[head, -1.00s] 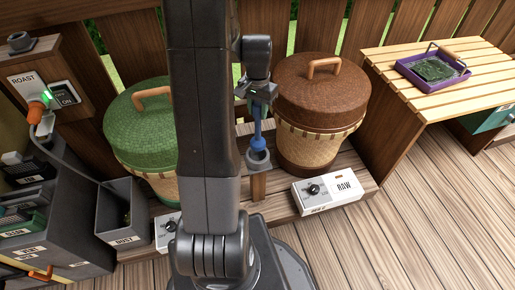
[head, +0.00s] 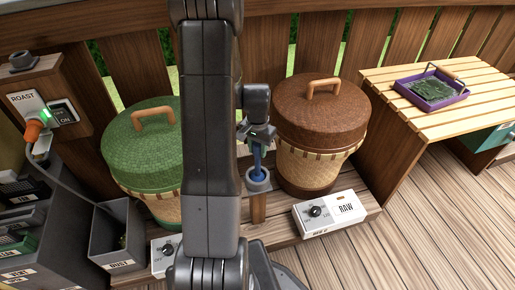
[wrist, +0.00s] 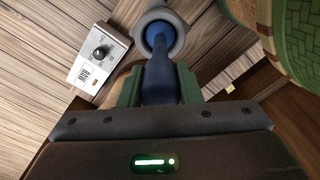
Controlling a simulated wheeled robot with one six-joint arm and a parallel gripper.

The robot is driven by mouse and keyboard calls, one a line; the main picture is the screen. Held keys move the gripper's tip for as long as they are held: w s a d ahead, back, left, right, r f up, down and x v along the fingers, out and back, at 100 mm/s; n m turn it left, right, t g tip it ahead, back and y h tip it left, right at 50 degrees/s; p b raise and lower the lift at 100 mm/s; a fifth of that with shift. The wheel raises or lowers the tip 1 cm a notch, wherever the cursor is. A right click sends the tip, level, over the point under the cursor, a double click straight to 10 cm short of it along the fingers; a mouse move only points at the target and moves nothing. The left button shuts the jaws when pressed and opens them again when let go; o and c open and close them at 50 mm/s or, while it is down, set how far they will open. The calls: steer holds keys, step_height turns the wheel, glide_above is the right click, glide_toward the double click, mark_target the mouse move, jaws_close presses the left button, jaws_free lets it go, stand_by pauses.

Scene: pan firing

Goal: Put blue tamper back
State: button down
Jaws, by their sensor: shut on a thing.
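My gripper (head: 257,135) is shut on the blue tamper (head: 257,160), which hangs below the jaws. In the wrist view the tamper (wrist: 158,78) stands between the green finger pads. Its far end is inside the opening of a round grey holder (wrist: 181,34). In the head view the holder (head: 258,186) sits on top of a short wooden post. I cannot tell whether the tamper touches the bottom of the holder.
A brown-lidded basket (head: 320,110) stands close right of my gripper. A green-lidded basket (head: 145,150) is to the left, partly behind my arm. A white RAW control box (head: 330,213) is at front right. A slatted table (head: 450,115) bears a purple tray (head: 433,100).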

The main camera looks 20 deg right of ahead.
steer(key=shift+f, duration=0.2)
steer(key=c, duration=1)
jaws_free()
steer(key=shift+c, duration=0.2)
step_height(320, 180, up, 14)
steer(key=p, duration=0.3)
steer(key=shift+a, duration=0.15)
steer(key=shift+f, duration=0.1)
